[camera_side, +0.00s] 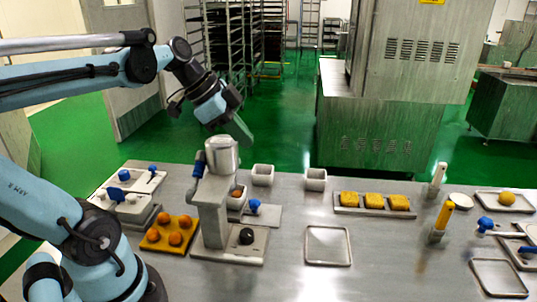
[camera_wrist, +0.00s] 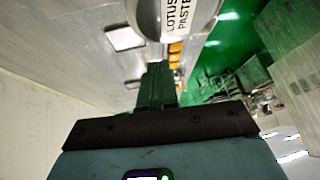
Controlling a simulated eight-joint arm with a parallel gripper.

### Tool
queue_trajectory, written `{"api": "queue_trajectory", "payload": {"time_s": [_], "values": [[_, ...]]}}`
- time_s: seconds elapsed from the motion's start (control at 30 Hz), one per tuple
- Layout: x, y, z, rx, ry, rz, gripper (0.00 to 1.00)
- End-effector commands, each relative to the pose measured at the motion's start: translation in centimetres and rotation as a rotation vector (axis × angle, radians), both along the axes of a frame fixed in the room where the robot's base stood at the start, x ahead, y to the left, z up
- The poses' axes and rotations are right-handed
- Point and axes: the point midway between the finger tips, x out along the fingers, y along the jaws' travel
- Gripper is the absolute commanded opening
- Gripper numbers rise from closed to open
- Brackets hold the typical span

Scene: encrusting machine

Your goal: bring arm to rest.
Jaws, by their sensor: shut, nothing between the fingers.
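My arm (camera_side: 80,75) reaches in from the left, above the steel table. My gripper (camera_side: 246,139) is shut and empty, with its fingers pointing down and right. It is in the air near the top of the encrusting machine's cylinder (camera_side: 222,154); I cannot tell whether there is a gap in depth. In the wrist view my gripper (camera_wrist: 157,72) shows as dark closed fingers. Beyond them is a white cylinder labelled LOTUS PASTE (camera_wrist: 178,18).
The machine's base holds a dark ball (camera_side: 247,236). An orange tray (camera_side: 152,241) bears several balls. The air to the upper right is clear.

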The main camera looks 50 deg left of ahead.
Motion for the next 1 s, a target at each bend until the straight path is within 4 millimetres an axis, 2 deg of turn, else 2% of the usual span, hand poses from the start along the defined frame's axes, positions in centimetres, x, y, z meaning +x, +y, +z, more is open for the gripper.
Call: {"api": "queue_trajectory", "payload": {"time_s": [0.27, 0.5, 0.7, 1.0], "values": [[-1.0, -2.8, -3.6, -0.021, 0.067, 0.252, 0.0], [-1.8, -5.1, -6.5, -0.077, 0.039, 0.511, 0.0], [-2.1, -6.0, -7.4, -0.128, 0.004, 0.622, 0.0], [-2.1, -6.1, -7.5, -0.139, -0.002, 0.644, 0.0]]}}
